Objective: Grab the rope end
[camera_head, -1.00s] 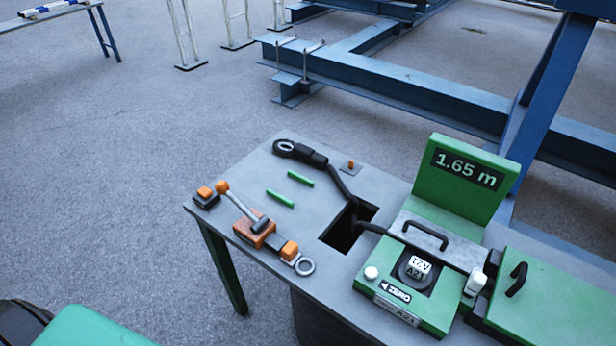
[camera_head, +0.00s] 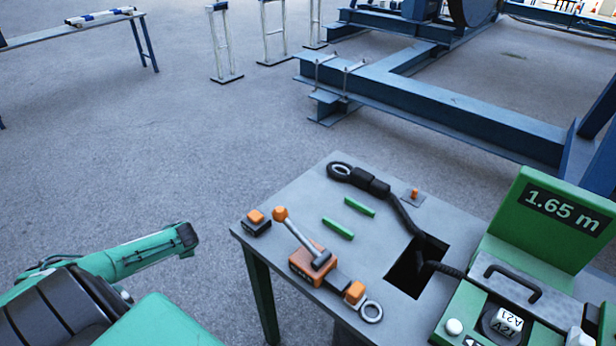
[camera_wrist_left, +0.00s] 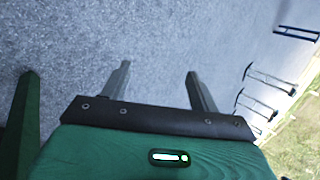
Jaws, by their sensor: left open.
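The black rope (camera_head: 405,215) lies on the grey bench, with its end, a dark sleeve and ring (camera_head: 341,171), near the bench's far left corner. From the sleeve the rope runs down to a square opening (camera_head: 402,283) in the bench top. My left arm comes in from the left in the head view, and its gripper (camera_head: 187,237) is left of the bench, apart from the rope. In the left wrist view its two fingers (camera_wrist_left: 158,82) are spread, with only grey ground between them. My right gripper is not in view.
On the bench (camera_head: 300,195) are an orange clamp with a lever (camera_head: 313,262), an orange button (camera_head: 256,219), two green strips (camera_head: 338,229) and a green meter reading 1.65 m (camera_head: 562,210). A blue steel frame (camera_head: 430,110) stands behind. The ground left of the bench is clear.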

